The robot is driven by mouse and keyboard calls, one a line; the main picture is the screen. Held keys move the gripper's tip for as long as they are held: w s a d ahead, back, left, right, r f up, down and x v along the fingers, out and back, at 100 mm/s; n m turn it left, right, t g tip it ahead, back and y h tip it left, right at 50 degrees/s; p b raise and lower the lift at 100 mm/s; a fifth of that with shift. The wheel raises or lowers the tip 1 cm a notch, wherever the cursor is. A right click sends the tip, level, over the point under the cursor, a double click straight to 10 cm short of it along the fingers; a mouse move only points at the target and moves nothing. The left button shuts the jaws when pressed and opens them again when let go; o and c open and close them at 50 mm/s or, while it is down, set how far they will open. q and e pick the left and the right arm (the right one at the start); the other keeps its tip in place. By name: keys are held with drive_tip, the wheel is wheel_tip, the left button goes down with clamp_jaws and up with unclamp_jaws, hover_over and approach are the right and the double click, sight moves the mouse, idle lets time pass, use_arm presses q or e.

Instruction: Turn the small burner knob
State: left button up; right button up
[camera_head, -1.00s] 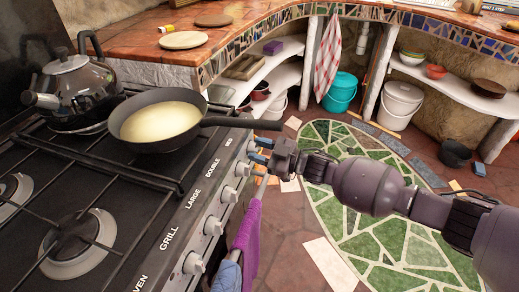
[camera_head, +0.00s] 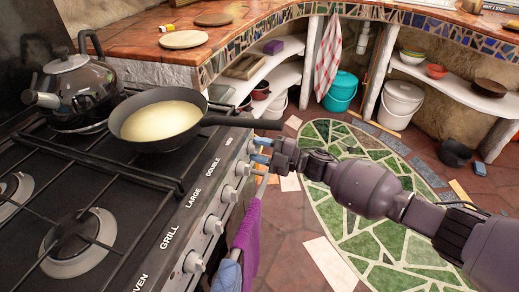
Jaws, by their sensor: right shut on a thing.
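The stove's front panel (camera_head: 180,222) carries a row of white knobs with labels such as GRILL, LARGE and DOUBLE. A label reading SMALL is not visible. My right gripper (camera_head: 261,150), with blue fingertips, is at the far end of this row, just below the pan's handle. It is shut on a knob there, which the fingers mostly hide, so its angle cannot be told. A nearer white knob (camera_head: 243,169) shows just left of and below the fingers. My left gripper is not in view.
A black pan (camera_head: 139,143) with pale yellow contents sits on the stove, its handle (camera_head: 240,122) reaching out just above my gripper. A kettle (camera_head: 80,88) stands behind. Purple (camera_head: 247,240) and blue (camera_head: 227,276) cloths hang at the front. The mosaic floor (camera_head: 390,235) is clear.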

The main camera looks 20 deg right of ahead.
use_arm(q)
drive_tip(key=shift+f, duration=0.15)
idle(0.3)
use_arm(e)
drive_tip(key=o, duration=0.9)
drive_tip(key=shift+s+d, duration=0.25)
drive_tip(key=shift+d, duration=0.2)
use_arm(q)
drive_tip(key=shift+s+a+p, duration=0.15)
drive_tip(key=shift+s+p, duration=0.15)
drive_tip(key=shift+p, duration=0.45)
use_arm(e)
drive_tip(key=v, duration=0.9)
drive_tip(key=shift+s+d, duration=0.25)
drive_tip(key=shift+d, duration=0.05)
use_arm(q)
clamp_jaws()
